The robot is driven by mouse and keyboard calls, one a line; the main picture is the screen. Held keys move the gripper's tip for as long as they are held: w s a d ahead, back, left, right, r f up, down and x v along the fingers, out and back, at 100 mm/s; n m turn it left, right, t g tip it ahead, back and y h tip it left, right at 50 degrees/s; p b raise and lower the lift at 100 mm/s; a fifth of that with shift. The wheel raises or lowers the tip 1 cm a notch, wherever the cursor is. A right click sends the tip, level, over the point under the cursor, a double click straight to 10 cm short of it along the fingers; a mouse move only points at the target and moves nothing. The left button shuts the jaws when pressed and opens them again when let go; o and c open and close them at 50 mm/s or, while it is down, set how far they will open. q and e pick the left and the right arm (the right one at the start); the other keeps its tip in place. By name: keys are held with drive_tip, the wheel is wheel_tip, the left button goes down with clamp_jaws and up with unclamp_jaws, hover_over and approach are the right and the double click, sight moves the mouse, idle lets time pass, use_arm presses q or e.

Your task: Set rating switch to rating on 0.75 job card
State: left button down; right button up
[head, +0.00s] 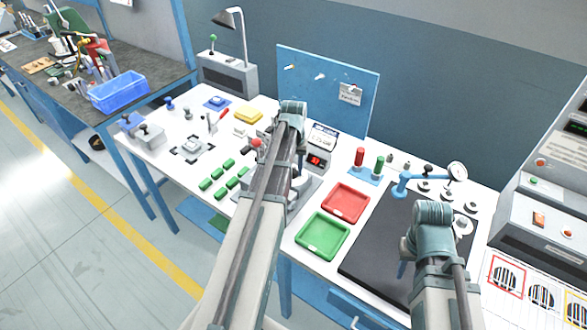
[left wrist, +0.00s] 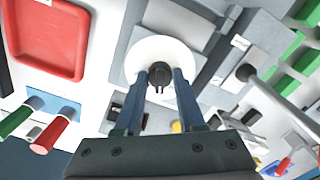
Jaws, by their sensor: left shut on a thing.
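In the left wrist view my left gripper (left wrist: 160,76) is shut on a black knob (left wrist: 160,88), its two blue fingers on either side. The knob stands at the middle of a white round dial (left wrist: 144,62); I cannot read its marks or the knob's setting. In the head view my left arm hides the knob and dial. A white card with small dark print (head: 323,137) stands behind the device, beside a red lit switch (head: 316,160); its print is too small to read surely. My right gripper (head: 402,268) hangs over the black mat, its fingers mostly hidden.
A red tray (head: 346,186) and a green tray (head: 300,240) lie right of my left arm. Several green blocks (head: 205,184) lie left of it. Red and green handles (head: 360,157) stand behind the trays. The black mat (head: 360,262) has clear room.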

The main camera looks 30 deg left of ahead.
sight(294, 169)
idle(0.5)
use_arm(q)
drive_tip(key=c, duration=0.5)
unclamp_jaws()
use_arm(e)
drive_tip(key=shift+r, duration=0.1)
use_arm(q)
wheel_tip(294, 169, up, 14)
drive_tip(key=p, duration=1.3)
drive_tip(key=shift+p, duration=0.4)
use_arm(e)
wheel_tip(294, 169, up, 14)
drive_tip(key=shift+f, duration=0.2)
use_arm(q)
drive_tip(key=shift+f, duration=0.15)
drive_tip(key=shift+d, duration=0.15)
